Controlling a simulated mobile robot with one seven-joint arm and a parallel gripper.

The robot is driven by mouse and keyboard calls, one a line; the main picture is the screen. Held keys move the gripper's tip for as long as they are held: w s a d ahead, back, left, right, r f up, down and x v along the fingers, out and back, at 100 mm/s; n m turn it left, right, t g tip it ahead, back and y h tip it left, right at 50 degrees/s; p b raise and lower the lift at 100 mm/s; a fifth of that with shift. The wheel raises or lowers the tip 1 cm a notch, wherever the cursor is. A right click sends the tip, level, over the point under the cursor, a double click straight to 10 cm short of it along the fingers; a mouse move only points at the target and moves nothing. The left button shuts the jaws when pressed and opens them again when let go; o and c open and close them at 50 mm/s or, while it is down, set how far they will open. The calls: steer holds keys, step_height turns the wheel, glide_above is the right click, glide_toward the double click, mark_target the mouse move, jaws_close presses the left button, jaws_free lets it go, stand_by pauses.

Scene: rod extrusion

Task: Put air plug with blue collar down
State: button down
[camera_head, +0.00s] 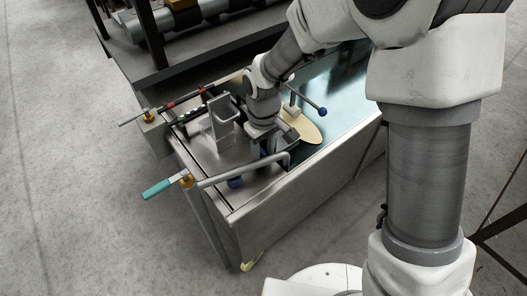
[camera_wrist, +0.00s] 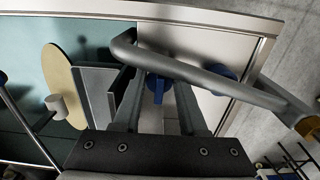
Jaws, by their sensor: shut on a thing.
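The air plug with blue collar (camera_wrist: 156,88) is between the fingers of my gripper (camera_wrist: 158,100) in the wrist view; its blue part shows between them. The gripper is shut on it. In the head view my gripper (camera_head: 268,143) is low over the metal cart top, beside a bent grey pipe, and the plug is hidden there. I cannot tell whether the plug touches the surface. A second blue round part (camera_wrist: 222,76) sits on the metal beyond the pipe; it also shows in the head view (camera_head: 236,182).
The bent grey pipe (camera_head: 240,170) crosses close to my fingertips and ends at a brass valve with a teal handle (camera_head: 157,189). An upright metal bracket (camera_head: 222,120) stands left of my gripper. A tan disc (camera_head: 308,130) and a blue-knobbed lever (camera_head: 322,112) lie right.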

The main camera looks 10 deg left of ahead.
mark_target(264, 153)
steer(key=shift+c, duration=2.2)
jaws_free()
step_height(264, 153, up, 12)
steer(key=p, duration=0.4)
steer(key=shift+r, duration=0.15)
steer(key=s+d+r+m+t, duration=0.1)
steer(key=s+d+r+m, duration=0.15)
steer(key=d+r, duration=0.4)
steer(key=s+d+r+m+t, duration=0.1)
steer(key=d+r+m+t, duration=0.15)
steer(key=d+r, duration=0.35)
steer(key=s+d+r+m+t, duration=0.2)
steer(key=s+d+m, duration=0.3)
steer(key=s+d, duration=0.5)
steer(key=shift+d, duration=0.3)
